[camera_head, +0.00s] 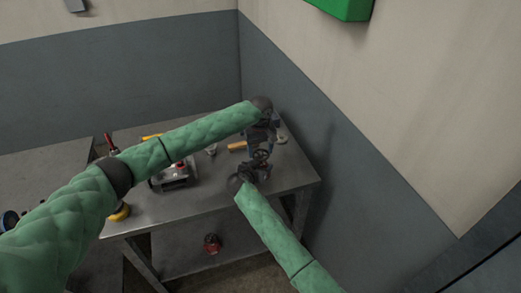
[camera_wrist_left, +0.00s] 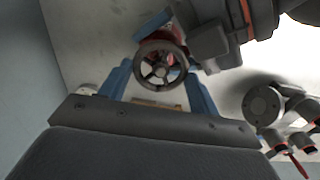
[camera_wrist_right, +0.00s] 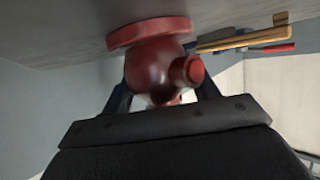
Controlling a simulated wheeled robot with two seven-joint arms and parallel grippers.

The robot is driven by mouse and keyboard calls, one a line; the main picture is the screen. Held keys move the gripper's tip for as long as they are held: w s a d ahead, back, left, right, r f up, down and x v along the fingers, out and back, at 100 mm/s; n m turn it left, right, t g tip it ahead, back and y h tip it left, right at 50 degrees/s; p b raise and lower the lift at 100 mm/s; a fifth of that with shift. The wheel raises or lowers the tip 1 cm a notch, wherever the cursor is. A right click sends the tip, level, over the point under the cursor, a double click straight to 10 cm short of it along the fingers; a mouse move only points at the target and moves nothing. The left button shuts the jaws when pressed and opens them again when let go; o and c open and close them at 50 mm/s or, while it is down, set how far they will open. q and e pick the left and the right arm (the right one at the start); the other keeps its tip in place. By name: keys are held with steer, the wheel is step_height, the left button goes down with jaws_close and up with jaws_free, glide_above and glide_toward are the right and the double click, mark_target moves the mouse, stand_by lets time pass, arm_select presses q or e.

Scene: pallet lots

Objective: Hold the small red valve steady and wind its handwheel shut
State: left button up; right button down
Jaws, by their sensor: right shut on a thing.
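The small red valve shows as a round red body with a flange and a side port in the right wrist view (camera_wrist_right: 155,68). My right gripper (camera_head: 257,168) is shut on this body, its blue fingers on both sides. The valve's dark, spoked handwheel (camera_wrist_left: 160,66) shows in the left wrist view, with a bit of red body behind it. My left gripper (camera_head: 261,145) is above the valve, open, with its blue fingers on either side of the handwheel. Whether they touch the rim I cannot tell. In the head view the grippers hide most of the valve.
The grey metal table (camera_head: 215,200) stands in a wall corner. A grey device with a red part (camera_head: 174,177) and a yellow round object (camera_head: 120,212) lie to the left. A wooden-handled tool (camera_head: 238,146) lies behind. Another red object (camera_head: 212,243) sits on the lower shelf.

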mark_target(261, 153)
arm_select(q)
steer(key=shift+c, duration=1.3)
arm_select(e)
steer(key=shift+s+f, duration=0.1)
steer(key=shift+f, duration=0.15)
arm_select(q)
steer(key=shift+m, duration=0.9)
steer(key=o, duration=1)
step_height(261, 153, up, 12)
steer(key=shift+r, duration=0.1)
